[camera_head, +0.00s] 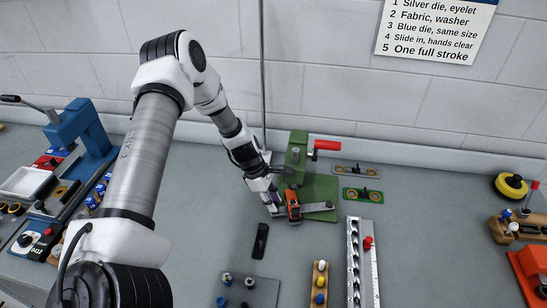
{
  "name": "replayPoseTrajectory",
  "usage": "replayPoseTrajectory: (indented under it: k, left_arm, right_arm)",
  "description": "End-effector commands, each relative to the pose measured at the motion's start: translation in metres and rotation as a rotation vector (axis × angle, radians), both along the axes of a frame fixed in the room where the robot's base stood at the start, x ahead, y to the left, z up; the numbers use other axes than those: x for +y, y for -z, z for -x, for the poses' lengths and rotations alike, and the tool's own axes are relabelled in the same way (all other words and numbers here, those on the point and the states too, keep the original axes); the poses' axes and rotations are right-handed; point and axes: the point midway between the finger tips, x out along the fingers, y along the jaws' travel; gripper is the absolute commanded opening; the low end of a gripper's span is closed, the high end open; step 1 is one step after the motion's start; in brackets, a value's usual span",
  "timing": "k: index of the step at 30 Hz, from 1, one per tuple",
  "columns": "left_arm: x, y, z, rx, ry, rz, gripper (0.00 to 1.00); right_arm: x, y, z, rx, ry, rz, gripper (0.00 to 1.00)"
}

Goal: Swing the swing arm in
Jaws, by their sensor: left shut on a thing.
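A green press (297,153) with a red lever handle stands on a green base at the back middle of the bench. The swing arm (318,207), a flat grey bar, reaches out at the front of this base, with an orange-red block (293,206) on or beside it. My left gripper (275,207) comes down from the left and is shut at the left end of the swing arm. Its fingertips are small and partly hidden, so the exact contact is hard to see. My right gripper is out of view.
A black bar (260,241) lies in front of the press. A blue press (80,135) is at left.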

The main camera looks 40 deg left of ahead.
Motion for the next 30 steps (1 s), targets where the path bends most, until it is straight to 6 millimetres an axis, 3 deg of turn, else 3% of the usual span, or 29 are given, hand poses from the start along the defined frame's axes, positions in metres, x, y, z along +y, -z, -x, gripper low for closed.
replayPoseTrajectory:
  k: [18, 19, 20, 21, 30]
  left_arm:
    - [0.0033, 0.0007, -0.0021, 0.002, 0.025, 0.000, 0.00]
    - [0.0033, 0.0007, -0.0021, 0.002, 0.025, 0.000, 0.39]
    - [0.0033, 0.0007, -0.0020, 0.002, 0.025, 0.000, 0.49]
    - [0.0032, 0.0007, -0.0020, 0.002, 0.025, 0.000, 0.53]
    - [0.0037, -0.0012, -0.0024, 0.001, 0.024, 0.000, 0.53]
  right_arm:
    - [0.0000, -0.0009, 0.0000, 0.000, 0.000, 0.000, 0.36]
    - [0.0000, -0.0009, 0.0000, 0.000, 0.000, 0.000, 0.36]
    - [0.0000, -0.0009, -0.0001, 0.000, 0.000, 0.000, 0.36]
    - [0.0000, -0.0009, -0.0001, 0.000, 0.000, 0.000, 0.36]
    - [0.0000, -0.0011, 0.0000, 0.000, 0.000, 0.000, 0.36]
